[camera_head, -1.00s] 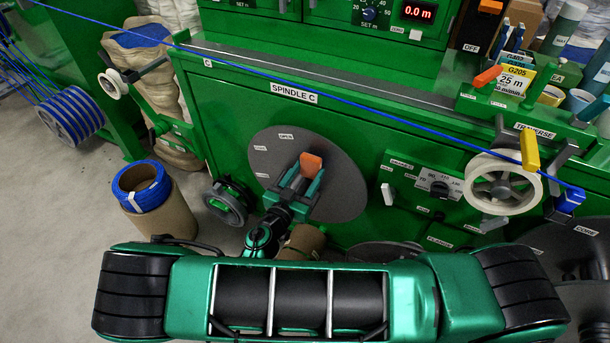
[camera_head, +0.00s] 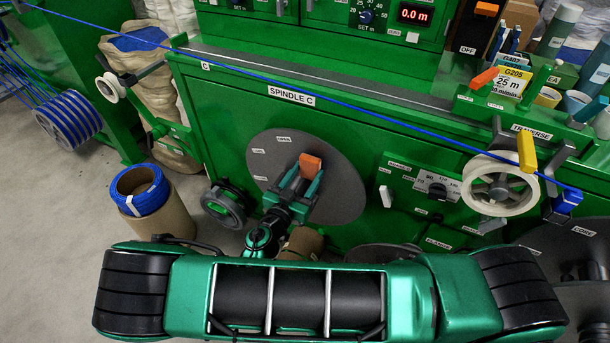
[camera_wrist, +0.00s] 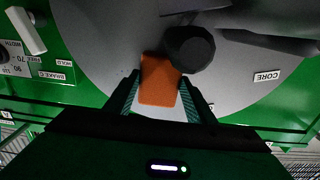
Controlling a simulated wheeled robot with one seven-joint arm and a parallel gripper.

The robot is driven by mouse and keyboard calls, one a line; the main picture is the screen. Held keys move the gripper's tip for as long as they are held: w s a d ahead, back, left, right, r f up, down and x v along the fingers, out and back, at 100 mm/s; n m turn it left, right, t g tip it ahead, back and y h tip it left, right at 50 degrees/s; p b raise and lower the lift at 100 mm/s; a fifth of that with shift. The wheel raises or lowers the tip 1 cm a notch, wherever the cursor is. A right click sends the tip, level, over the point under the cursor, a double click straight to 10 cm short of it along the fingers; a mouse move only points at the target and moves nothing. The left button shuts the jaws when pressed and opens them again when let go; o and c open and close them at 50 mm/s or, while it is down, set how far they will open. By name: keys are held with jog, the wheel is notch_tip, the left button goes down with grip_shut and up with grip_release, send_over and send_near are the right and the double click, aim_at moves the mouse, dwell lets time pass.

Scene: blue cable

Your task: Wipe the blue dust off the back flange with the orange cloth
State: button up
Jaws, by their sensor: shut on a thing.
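The orange cloth (camera_head: 310,166) shows as a small folded pad between the fingers of my gripper (camera_head: 300,188), which is shut on it. In the wrist view the cloth (camera_wrist: 160,80) sits between the two green fingertips of my gripper (camera_wrist: 160,92). The back flange (camera_head: 342,190) is the large grey disc on the front of the green machine. The cloth is in front of the disc, close to the dark round hub (camera_wrist: 189,48); I cannot tell whether it touches the disc. No blue dust can be made out on the visible part of the disc.
A blue cable (camera_head: 330,92) runs across the machine top to a white pulley (camera_head: 500,188). A black handwheel (camera_head: 224,204) and a brake dial (camera_head: 435,187) flank the disc.

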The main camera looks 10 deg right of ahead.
aim_at(325, 164)
jog(key=shift+w+d, duration=0.35)
jog(key=shift+w, duration=0.2)
jog(key=shift+s+d+r, duration=0.3)
jog(key=shift+s+d, duration=0.3)
jog(key=shift+d, duration=0.15)
jog(key=shift+s+d+r, duration=0.3)
jog(key=shift+s+d, duration=0.25)
jog(key=shift+d, duration=0.2)
jog(key=shift+s+d+r, duration=0.3)
jog(key=shift+s+d, duration=0.2)
jog(key=shift+d, duration=0.3)
jog(key=shift+s+d+r, duration=0.25)
jog(key=shift+s+d, duration=0.2)
jog(key=shift+d, duration=0.35)
jog(key=shift+w+a+f, duration=0.3)
jog(key=shift+w+a, duration=0.3)
jog(key=shift+a, duration=0.15)
jog(key=shift+w+a+f, duration=0.25)
jog(key=shift+w+a, duration=0.3)
jog(key=shift+a, duration=0.2)
jog(key=shift+w+a+f, duration=0.3)
jog(key=shift+w+a, duration=0.2)
jog(key=shift+a, duration=0.3)
jog(key=shift+w+a+f, duration=0.3)
jog(key=shift+w+a, duration=0.15)
jog(key=shift+a, duration=0.35)
jog(key=shift+v, duration=3.05)
